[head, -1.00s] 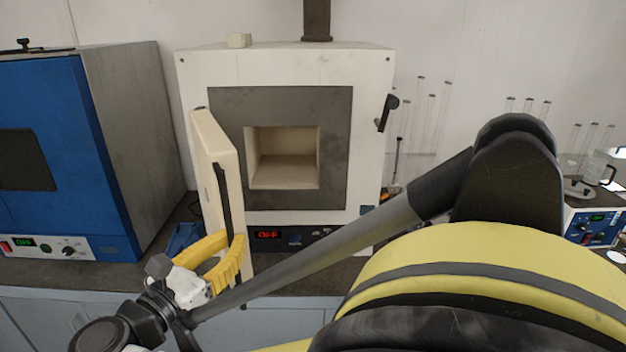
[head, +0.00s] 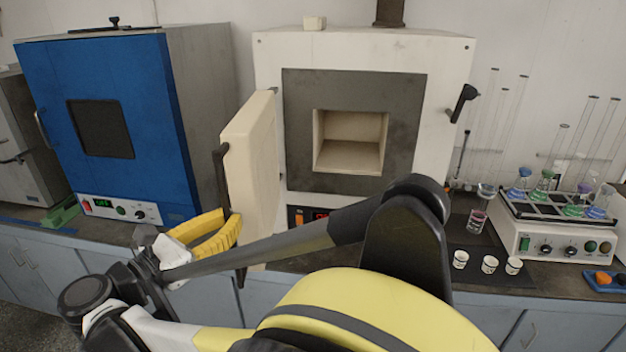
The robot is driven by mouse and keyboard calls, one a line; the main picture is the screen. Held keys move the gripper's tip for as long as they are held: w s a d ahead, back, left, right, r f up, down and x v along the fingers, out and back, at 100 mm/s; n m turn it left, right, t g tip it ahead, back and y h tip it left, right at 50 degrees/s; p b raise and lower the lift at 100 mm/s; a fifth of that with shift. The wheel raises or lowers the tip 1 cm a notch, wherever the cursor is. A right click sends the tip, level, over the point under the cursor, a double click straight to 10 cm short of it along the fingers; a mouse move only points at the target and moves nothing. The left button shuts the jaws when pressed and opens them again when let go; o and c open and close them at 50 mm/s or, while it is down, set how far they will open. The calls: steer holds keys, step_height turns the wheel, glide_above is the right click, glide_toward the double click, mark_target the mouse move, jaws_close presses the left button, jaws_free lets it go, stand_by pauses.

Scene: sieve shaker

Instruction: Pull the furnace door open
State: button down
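The white furnace (head: 262,60) stands on the bench with its square chamber open to view. Its cream door (head: 257,150) is swung out to the left on its left side, well away from the opening. A dark bar handle (head: 221,180) runs down the door's outer face. My gripper (head: 226,238), with yellow fingers, is at the lower part of this handle. The fingers appear to reach around or beside the handle; whether they are closed on it is not clear. My arm hides part of the furnace's lower panel.
A blue oven (head: 172,130) stands close on the left of the door. On the right are a shaker with flasks (head: 545,235), small white cups (head: 490,264), a beaker (head: 477,220) and tall glass tubes (head: 490,120). A black latch lever (head: 463,103) is on the furnace's right side.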

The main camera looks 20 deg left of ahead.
steer(key=shift+s+f, duration=0.15)
steer(key=c, duration=1.7)
jaws_free()
steer(key=shift+c, duration=0.2)
steer(key=shift+o, duration=1.4)
steer(key=shift+s+a, duration=0.1)
steer(key=shift+s, duration=0.15)
steer(key=shift+w, duration=0.15)
steer(key=v, duration=0.7)
steer(key=shift+s, duration=0.25)
